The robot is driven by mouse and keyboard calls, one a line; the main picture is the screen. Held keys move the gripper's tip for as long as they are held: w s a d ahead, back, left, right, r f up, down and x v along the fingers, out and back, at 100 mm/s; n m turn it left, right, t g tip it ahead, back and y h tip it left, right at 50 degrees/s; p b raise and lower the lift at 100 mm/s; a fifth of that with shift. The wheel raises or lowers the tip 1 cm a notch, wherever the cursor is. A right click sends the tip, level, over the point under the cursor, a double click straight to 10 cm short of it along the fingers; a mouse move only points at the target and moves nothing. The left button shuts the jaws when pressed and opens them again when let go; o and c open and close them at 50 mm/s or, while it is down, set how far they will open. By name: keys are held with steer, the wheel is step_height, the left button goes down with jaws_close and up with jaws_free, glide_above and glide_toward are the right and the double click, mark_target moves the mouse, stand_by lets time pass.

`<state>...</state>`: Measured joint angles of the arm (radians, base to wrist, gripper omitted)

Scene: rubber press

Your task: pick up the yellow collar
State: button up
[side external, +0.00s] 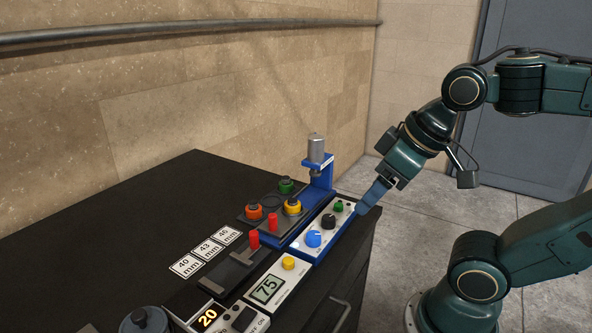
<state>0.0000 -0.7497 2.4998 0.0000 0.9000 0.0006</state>
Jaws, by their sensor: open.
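The yellow collar (292,207) sits on a dark plate beside the blue press (319,183), with a dark center showing at its top. An orange collar (254,212) and a green collar (286,187) sit on the same plate. My gripper (369,200), with blue fingers, is open and points down to the left. In the picture it is right of the yellow collar, by the right edge of the control box, and apart from the collar. The gap between its fingers is hard to see from this side.
A blue-sided control box (328,230) with knobs lies between my gripper and the collars. A display box (273,284) with a yellow button and white size cards (206,252) lie nearer. The black bench top (130,220) is clear at left.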

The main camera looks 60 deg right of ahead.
steer(key=shift+w, duration=0.1)
steer(key=m+g, duration=0.6)
steer(key=m, duration=1.2)
glide_above(292, 200)
steer(key=shift+f, duration=6.4)
steer(key=shift+f, duration=2.6)
